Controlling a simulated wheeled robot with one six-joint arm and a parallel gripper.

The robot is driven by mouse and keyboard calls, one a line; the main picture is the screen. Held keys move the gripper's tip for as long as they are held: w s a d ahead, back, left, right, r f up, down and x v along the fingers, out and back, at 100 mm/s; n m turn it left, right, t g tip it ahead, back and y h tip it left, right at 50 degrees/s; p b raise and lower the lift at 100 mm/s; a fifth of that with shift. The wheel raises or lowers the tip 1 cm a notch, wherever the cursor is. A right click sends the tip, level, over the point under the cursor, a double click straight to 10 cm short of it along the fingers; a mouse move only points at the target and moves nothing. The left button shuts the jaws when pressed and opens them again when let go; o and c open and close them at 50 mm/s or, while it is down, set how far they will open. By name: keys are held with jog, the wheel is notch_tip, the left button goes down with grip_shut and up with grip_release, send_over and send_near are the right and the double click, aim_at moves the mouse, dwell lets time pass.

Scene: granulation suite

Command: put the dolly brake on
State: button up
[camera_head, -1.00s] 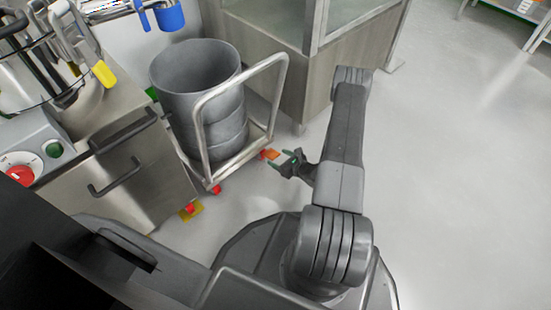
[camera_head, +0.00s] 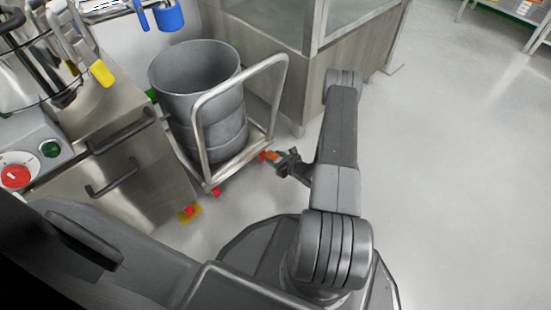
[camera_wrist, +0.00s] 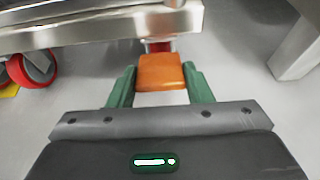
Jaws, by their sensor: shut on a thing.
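The dolly (camera_head: 200,168) is a metal frame on red wheels with an upright push handle (camera_head: 238,82). It carries a grey drum (camera_head: 197,100). An orange brake pedal (camera_wrist: 160,72) sits at a caster below the dolly's edge in the wrist view. My gripper (camera_wrist: 160,86) has its green fingers on both sides of the pedal and is shut on it. In the head view my gripper (camera_head: 276,160) is low at the dolly's right corner, and the pedal is mostly hidden there.
A steel cabinet (camera_head: 130,180) with handles and a red knob (camera_head: 15,176) stands left of the dolly. A panelled enclosure (camera_head: 300,80) stands behind it. Another red caster (camera_wrist: 32,70) is at the left in the wrist view. The floor to the right is clear.

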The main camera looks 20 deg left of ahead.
jog(key=shift+f, duration=0.15)
jog(key=shift+s+d+f+t+y, duration=0.15)
jog(key=shift+f+t+y, duration=0.4)
jog(key=shift+y, duration=0.65)
jog(key=shift+f+t+y, duration=0.45)
jog(key=shift+f+y, duration=0.2)
jog(key=shift+y, duration=0.55)
